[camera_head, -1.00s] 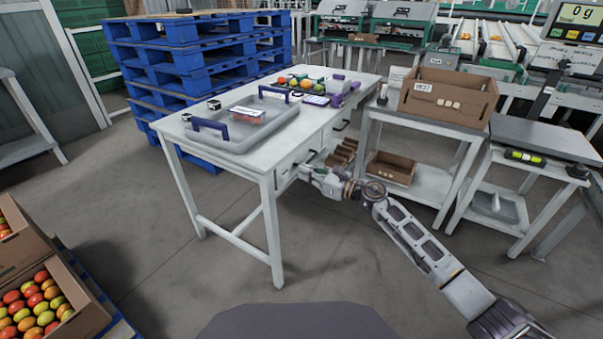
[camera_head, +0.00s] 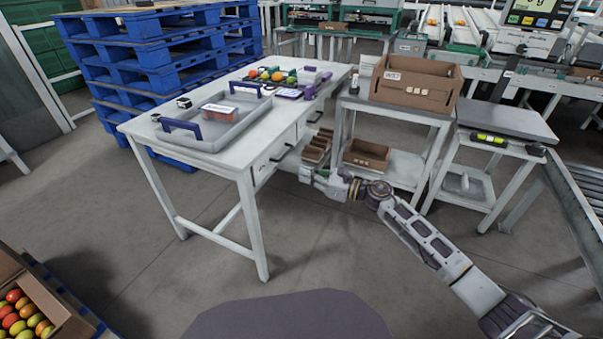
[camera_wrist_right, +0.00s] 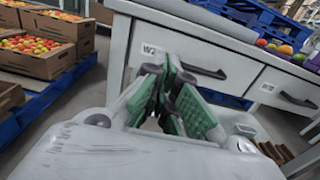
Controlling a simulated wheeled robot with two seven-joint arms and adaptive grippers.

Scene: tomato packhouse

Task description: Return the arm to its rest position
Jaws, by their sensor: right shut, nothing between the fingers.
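My right arm reaches in from the lower right of the head view. Its gripper (camera_head: 306,175) is beside the drawer side of the white table (camera_head: 150,127), below the tabletop. In the right wrist view the green-padded fingers (camera_wrist_right: 172,85) are shut together with nothing between them. Behind them is the drawer front marked W2 (camera_wrist_right: 180,55), with a dark handle. I cannot tell the exact gap between fingers and drawer. My left gripper is not in view.
A grey tray (camera_head: 235,133) with a red-topped pack is on the table. A trolley with a cardboard box (camera_head: 415,90) stands to the right, and a scale table (camera_head: 500,118) beyond it. Blue pallets (camera_head: 160,60) stand behind. Tomato boxes (camera_head: 50,300) are at lower left. Floor in front is open.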

